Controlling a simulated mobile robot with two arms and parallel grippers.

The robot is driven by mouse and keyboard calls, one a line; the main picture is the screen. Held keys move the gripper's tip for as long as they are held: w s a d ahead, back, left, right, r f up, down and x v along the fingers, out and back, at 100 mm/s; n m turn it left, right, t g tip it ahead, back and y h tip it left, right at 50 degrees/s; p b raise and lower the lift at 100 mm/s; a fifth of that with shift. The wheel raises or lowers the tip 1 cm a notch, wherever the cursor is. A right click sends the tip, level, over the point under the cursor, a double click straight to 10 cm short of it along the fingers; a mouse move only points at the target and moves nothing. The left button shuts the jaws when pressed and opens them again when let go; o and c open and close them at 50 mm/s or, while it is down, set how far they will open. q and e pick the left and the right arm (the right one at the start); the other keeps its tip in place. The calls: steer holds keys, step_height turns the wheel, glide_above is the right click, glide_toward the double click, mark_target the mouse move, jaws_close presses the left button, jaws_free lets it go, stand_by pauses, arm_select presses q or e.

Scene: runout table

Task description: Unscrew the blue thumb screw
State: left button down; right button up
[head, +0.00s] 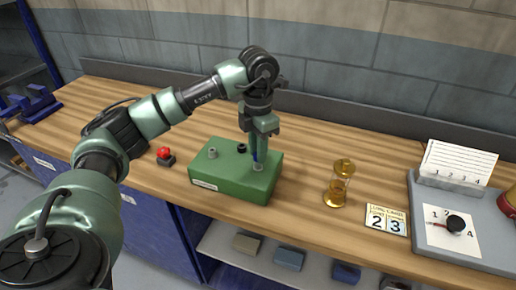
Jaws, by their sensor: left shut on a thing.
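A green block (233,190) with a small white label sits near the front edge of the wooden table. Its top carries a grey screw or post (212,153) and a black one (241,148). My left gripper (258,150) points down over the right part of the block. It is shut on the blue thumb screw (256,157), of which only a thin blue strip shows between the fingers. A grey collar (258,167) shows just below it on the block's top. The fingers hide most of the screw. My right gripper is not in view.
A red button (164,156) is left of the block. A blue vise (37,104) sits far left. A wall closes the back.

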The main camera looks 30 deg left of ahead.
arm_select(q)
steer(key=shift+n, duration=1)
steer(key=shift+n+p, duration=0.3)
steer(key=shift+n, duration=0.8)
steer(key=c, duration=1.3)
jaws_free()
